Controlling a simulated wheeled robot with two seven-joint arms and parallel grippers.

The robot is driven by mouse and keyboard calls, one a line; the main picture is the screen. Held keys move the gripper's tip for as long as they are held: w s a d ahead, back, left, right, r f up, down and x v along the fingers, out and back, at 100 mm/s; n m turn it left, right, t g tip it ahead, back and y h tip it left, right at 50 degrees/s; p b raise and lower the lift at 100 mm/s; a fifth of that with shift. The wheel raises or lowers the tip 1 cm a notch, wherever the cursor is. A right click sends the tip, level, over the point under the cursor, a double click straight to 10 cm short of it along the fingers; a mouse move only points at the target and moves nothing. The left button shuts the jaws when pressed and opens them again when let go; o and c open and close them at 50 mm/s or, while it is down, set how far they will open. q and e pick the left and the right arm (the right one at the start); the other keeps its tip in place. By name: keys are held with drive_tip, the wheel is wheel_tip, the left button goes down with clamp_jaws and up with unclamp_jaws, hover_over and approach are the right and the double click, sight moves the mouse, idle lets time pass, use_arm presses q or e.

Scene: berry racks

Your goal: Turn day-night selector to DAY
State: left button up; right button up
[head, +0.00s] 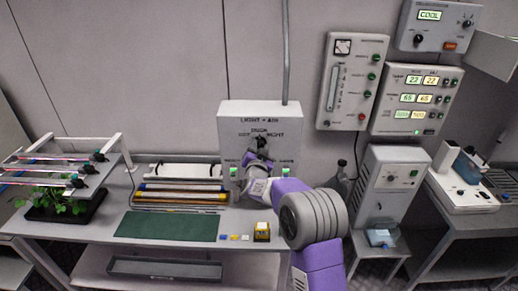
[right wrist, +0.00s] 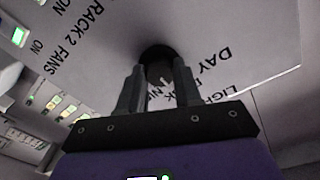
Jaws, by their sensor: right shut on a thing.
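The day-night selector is a dark round knob (right wrist: 158,52) on the pale LIGHT + AIR box (head: 260,109). DUSK shows above it and part of NIGHT to its right in the head view; DAY shows beside it in the right wrist view. My right gripper (right wrist: 158,85) is shut on the knob, a finger on each side. I cannot tell which word the knob points to. My left gripper is not in view.
Green-lit switches (head: 285,171) flank the gripper low on the box. The bench below holds a green mat (head: 167,227), light tubes (head: 180,196) and a small yellow box (head: 262,232). A plant rack (head: 70,180) stands left. Control panels (head: 417,100) hang on the right wall.

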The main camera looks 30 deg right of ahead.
drive_tip(key=shift+c, duration=0.6)
drive_tip(key=shift+n, duration=0.4)
drive_tip(key=n, duration=0.3)
drive_tip(key=shift+n, duration=0.3)
drive_tip(key=n+p, duration=0.1)
drive_tip(key=n, duration=0.4)
drive_tip(key=shift+n, duration=0.3)
drive_tip(key=o, duration=1)
drive_tip(key=shift+o, duration=0.2)
